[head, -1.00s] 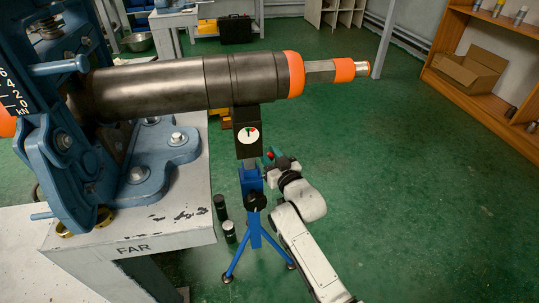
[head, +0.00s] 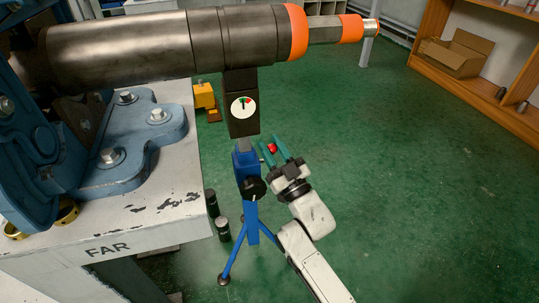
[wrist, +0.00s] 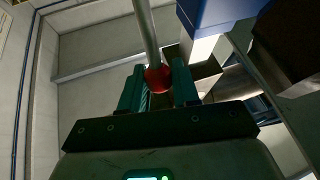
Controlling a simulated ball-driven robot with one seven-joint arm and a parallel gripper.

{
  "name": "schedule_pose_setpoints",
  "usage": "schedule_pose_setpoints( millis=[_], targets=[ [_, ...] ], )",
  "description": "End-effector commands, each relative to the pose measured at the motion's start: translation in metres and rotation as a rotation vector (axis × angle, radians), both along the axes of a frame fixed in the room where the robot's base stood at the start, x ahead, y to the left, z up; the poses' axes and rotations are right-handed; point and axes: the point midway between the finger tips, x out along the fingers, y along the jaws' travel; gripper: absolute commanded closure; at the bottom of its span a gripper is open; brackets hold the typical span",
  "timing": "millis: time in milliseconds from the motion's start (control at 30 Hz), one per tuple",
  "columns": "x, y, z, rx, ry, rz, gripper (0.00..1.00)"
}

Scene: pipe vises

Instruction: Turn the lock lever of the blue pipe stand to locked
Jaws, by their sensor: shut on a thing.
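The blue pipe stand (head: 247,172) stands upright on tripod legs beside the bench. Its lock lever is a grey rod with a red ball knob (head: 272,148) on the stand's right side. In the wrist view the lever (wrist: 146,35) reaches down from the top to its red knob (wrist: 157,78). My gripper (head: 273,147) is at the knob, its teal fingers either side of it. The wrist view shows my gripper (wrist: 158,80) shut on the knob. The lever's pivot is not clear in either view.
A steel pipe (head: 150,42) with orange bands lies above the stand's black head. That head carries a round dial (head: 244,107). A black knob (head: 253,188) is on the stand's front. The bench (head: 165,222) with a blue vise is left. Green floor (head: 430,190) is clear to the right.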

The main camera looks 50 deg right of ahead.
Motion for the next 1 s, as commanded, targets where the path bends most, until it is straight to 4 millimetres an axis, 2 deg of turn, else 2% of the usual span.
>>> schedule_pose_setpoints(
  millis=[33,400,900,933,1000],
  targets=[
    [-0.0004,0.0013,-0.0083,-0.014,-0.020,0.001,1.00],
    [-0.0074,0.0066,-0.0087,-0.075,-0.112,0.001,1.00],
    [-0.0087,0.0074,-0.0067,-0.084,-0.126,0.002,1.00],
    [-0.0087,0.0074,-0.0067,-0.084,-0.126,0.002,0.68],
    [-0.0087,0.0074,-0.0067,-0.084,-0.126,0.002,0.62]
  ],
)
